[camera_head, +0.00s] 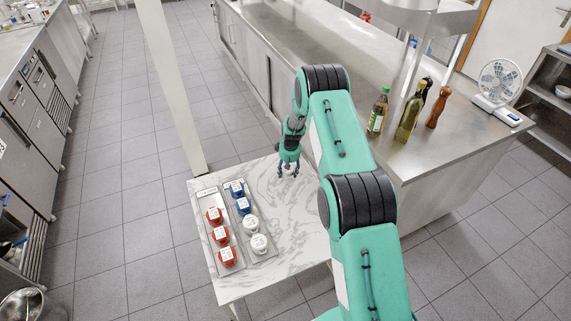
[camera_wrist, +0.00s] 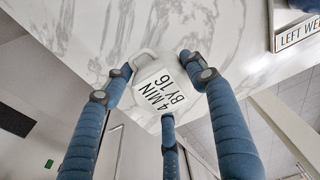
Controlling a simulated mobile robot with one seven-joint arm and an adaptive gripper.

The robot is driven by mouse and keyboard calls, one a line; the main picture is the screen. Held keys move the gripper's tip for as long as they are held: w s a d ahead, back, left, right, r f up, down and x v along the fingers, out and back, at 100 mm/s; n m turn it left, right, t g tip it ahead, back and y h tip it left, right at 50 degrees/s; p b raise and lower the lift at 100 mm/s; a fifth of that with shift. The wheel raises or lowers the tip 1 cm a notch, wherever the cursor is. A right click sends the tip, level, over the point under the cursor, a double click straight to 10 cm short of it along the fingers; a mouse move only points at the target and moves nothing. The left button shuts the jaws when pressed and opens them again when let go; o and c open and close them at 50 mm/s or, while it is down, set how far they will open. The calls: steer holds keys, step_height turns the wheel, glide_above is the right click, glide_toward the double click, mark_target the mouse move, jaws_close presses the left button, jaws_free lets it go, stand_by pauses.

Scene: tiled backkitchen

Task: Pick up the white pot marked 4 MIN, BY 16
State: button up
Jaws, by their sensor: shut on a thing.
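The white pot with the label 4 MIN, BY 16 (camera_wrist: 147,116) is between the fingers of my gripper (camera_wrist: 160,85) in the wrist view. Its label and looped handle face the camera. The blue fingers reach around its sides and are shut on it. In the head view my gripper (camera_head: 288,172) is at the far edge of the marble table (camera_head: 290,220), and the pot is mostly hidden by the fingers there. I cannot tell whether the pot touches the table.
A tray on the left holds red pots (camera_head: 221,235). Beside it a tray holds blue pots (camera_head: 243,205) and white pots (camera_head: 259,243). A white post (camera_head: 172,85) stands behind the table. The steel counter (camera_head: 440,125) at right bears bottles (camera_head: 409,118) and a fan (camera_head: 499,82).

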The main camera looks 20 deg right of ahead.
steer(key=shift+s+a+r+p, duration=0.1)
steer(key=shift+s+a, duration=0.1)
steer(key=shift+s, duration=0.65)
steer(key=shift+s+a+r+p, duration=0.1)
steer(key=shift+s+a, duration=0.05)
steer(key=shift+s, duration=0.65)
steer(key=shift+s+a+r+p, duration=0.1)
steer(key=shift+s+a, duration=0.1)
steer(key=shift+s, duration=0.65)
